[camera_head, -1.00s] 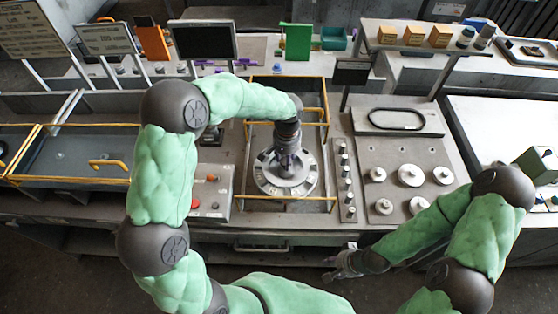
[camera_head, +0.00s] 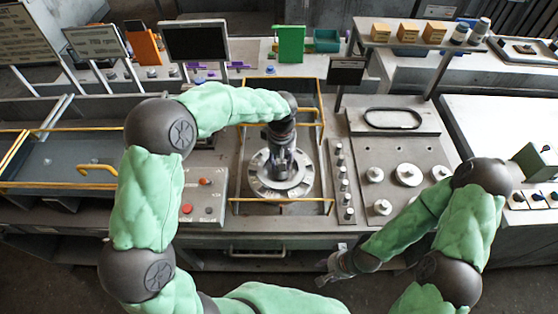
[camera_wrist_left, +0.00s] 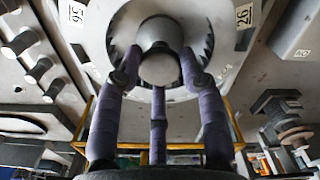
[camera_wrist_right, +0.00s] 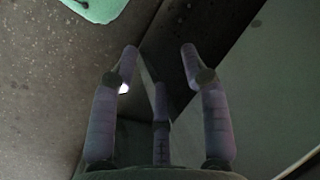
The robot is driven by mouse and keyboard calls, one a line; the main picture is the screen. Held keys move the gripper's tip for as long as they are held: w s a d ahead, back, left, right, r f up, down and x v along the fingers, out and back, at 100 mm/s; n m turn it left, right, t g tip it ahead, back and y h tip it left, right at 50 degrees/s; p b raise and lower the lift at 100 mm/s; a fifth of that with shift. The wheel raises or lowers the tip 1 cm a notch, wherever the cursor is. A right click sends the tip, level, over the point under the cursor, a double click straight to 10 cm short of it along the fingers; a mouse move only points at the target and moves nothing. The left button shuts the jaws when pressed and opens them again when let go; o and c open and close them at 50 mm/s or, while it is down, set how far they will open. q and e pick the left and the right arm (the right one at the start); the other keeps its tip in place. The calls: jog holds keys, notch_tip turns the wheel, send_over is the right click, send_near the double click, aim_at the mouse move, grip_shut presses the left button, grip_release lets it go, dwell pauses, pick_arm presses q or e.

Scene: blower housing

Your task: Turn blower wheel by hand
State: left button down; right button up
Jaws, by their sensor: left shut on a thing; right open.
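The blower wheel (camera_head: 263,183) is a pale, round, marked disc inside a yellow-railed frame in the middle of the bench. My left gripper (camera_head: 281,170) reaches down over its centre from above. In the left wrist view, the purple fingers of my left gripper (camera_wrist_left: 158,75) are closed around the round metal hub (camera_wrist_left: 157,68), with dark vanes (camera_wrist_left: 125,45) around it. The far side of the hub is hidden. My right gripper (camera_head: 330,275) is open and empty, low in front of the bench. In the right wrist view, the fingers of the right gripper (camera_wrist_right: 158,70) are spread with nothing between them.
Yellow rails (camera_head: 250,90) surround the wheel. A row of knobs (camera_head: 341,172) and a plate with round pale weights (camera_head: 407,174) stand right of it. A control box with buttons (camera_head: 203,195) is at its left. Display screens stand behind.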

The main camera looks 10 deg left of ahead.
pick_arm(q)
jog(key=shift+n, duration=0.5)
jog(key=c, duration=0.7)
grip_release()
jog(key=shift+c, duration=0.2)
notch_tip(320, 180, up, 12)
dwell(0.3)
